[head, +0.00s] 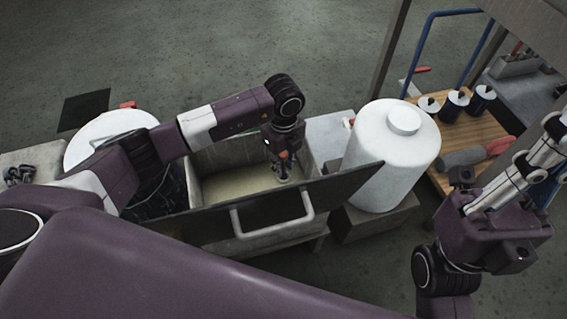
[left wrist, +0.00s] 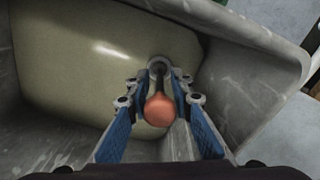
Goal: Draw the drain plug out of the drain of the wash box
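The wash box (head: 225,158) is a grey, worn tub with pale, yellowish liquid or floor inside. My left gripper (head: 284,176) reaches down into its right end. In the left wrist view the drain plug (left wrist: 160,110) shows an orange ball knob on a dark stem. The stem runs down to a round grey drain ring (left wrist: 158,65). The blue-padded fingers of my left gripper (left wrist: 163,85) stand on both sides of the knob and stem, with gaps showing. My right gripper (head: 525,175) is at the far right, away from the box; its finger gap is unclear.
A large white canister (head: 390,160) stands right of the wash box. A wooden-topped cart (head: 475,128) with dark cans (head: 455,104) is at the right. A white round lid (head: 108,135) is at the left.

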